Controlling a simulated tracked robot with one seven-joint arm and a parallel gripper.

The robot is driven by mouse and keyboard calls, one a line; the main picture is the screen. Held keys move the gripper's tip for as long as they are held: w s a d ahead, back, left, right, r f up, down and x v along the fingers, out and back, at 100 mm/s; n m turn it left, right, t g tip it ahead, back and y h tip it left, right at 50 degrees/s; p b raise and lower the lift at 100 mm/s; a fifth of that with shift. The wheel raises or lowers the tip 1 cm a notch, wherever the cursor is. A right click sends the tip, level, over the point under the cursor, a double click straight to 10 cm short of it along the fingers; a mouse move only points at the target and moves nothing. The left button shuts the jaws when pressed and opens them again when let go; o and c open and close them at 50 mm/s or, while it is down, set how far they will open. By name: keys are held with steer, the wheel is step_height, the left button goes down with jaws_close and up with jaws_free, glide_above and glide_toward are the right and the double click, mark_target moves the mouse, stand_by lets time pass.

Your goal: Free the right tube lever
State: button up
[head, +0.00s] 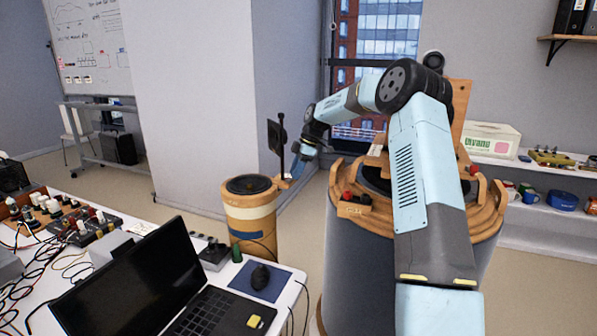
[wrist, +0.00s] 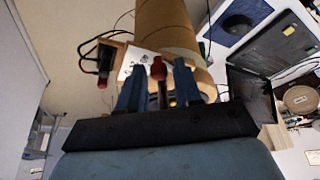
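My gripper (head: 299,164) is at the end of my arm, beside the right side of a tan tube (head: 250,218) with a dark top. In the wrist view my gripper (wrist: 160,88) shows two blue-grey fingers standing apart. A small red knob (wrist: 158,68), possibly the lever's end, shows in the gap between the fingertips. I cannot tell whether either finger touches it. A wooden block with a white label (wrist: 128,68) lies just past the left finger, next to the tube (wrist: 166,28). In the head view the lever is not clearly seen.
A thin black upright post with a dark plate (head: 275,137) stands close behind my gripper. A large drum with a wooden ring (head: 345,225) stands to the right. The desk with a laptop (head: 140,285) is at left front. Black cables with red ends (wrist: 103,70) hang by the block.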

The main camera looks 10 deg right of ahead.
steer(key=shift+o, duration=0.8)
steer(key=shift+d, duration=0.1)
steer(key=shift+d+r, duration=0.1)
steer(key=shift+r, duration=0.1)
steer(key=v, duration=1.3)
steer(key=shift+r, duration=0.15)
